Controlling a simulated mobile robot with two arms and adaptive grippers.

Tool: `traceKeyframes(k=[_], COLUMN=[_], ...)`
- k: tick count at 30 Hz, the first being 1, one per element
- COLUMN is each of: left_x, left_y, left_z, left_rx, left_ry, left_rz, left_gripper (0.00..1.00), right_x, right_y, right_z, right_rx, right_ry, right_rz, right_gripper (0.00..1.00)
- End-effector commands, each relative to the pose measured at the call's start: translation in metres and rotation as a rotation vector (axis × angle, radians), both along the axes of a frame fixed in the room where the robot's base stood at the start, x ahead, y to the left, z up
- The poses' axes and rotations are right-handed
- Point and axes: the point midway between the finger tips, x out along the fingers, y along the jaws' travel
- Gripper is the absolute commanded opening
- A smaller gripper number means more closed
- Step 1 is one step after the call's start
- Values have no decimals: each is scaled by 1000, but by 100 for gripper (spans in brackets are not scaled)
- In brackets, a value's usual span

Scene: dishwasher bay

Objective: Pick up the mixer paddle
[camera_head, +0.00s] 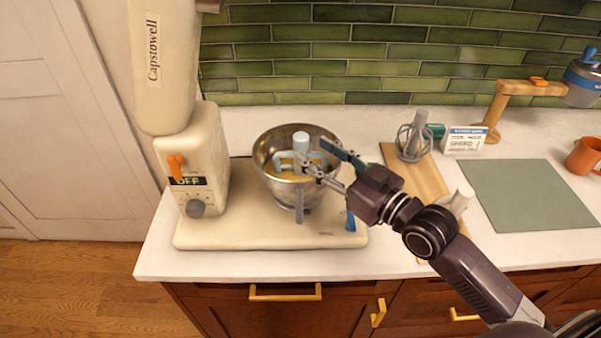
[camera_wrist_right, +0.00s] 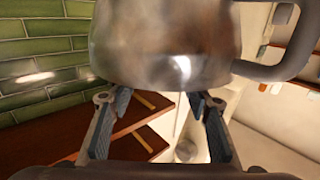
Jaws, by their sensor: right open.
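The mixer paddle (camera_head: 301,143), pale grey-blue with a round stem on top, stands in the steel mixing bowl (camera_head: 267,150). Its lower part is in yellowish contents in the bowl. My right gripper (camera_head: 311,152) reaches in from the right over the bowl's rim, its jaws open and its fingertips close to the paddle; I cannot tell whether they touch it. My left gripper is not in view.
The cream mixer (camera_head: 190,150) stands left of the bowl, its head raised. A whisk (camera_head: 412,142) and a white attachment (camera_head: 461,197) are on a wooden board (camera_head: 428,182). A green mat (camera_head: 525,195), a card (camera_head: 465,140) and an orange mug (camera_head: 584,156) are farther right.

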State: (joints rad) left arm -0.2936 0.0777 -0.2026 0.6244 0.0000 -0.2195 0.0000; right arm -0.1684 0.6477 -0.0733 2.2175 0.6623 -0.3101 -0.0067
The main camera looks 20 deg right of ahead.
Motion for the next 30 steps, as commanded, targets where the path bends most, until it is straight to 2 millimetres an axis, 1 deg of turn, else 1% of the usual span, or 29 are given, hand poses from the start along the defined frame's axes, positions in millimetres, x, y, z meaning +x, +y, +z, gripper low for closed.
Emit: traceKeyframes(k=[1, 3, 9, 13, 20, 23, 30], left_x=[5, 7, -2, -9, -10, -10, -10], left_y=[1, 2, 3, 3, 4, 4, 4], left_z=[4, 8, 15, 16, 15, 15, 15], left_rx=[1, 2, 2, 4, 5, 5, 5], left_ry=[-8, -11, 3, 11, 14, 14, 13], left_rz=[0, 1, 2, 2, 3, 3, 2], left_gripper=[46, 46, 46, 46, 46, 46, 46], right_x=[6, 15, 39, 46, 47, 47, 47], right_y=[3, 7, 18, 23, 23, 23, 23], right_z=[3, 4, 3, 1, 0, 0, 0], right_rx=[2, 4, 4, 1, 0, 0, 0], right_ry=[-1, -1, -1, 0, 0, 0, 1], right_rz=[0, -1, -1, 1, 1, 1, 1], right_gripper=[45, 45, 45, 45, 45, 36, 10])
